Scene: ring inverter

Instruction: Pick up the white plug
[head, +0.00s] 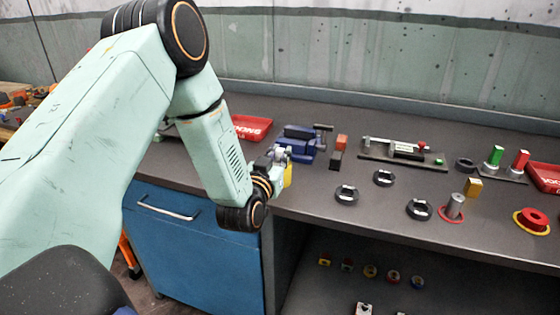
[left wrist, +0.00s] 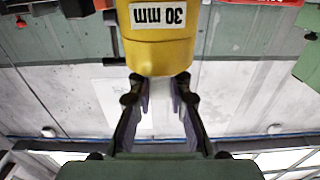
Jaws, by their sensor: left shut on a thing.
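My left gripper (head: 281,160) is above the bench's front edge, left of the black rings. It is shut on a yellow cylinder (head: 288,176). In the left wrist view, the cylinder (left wrist: 157,55) fills the top middle and bears a white label (left wrist: 158,14) reading "30 mm" upside down. The fingertips (left wrist: 158,88) meet its lower end; the exact contact is partly hidden. I cannot make out a white plug in either view. My right gripper is not in view.
A blue vise (head: 300,143) stands just behind the gripper. A blue cabinet (head: 190,240) is below.

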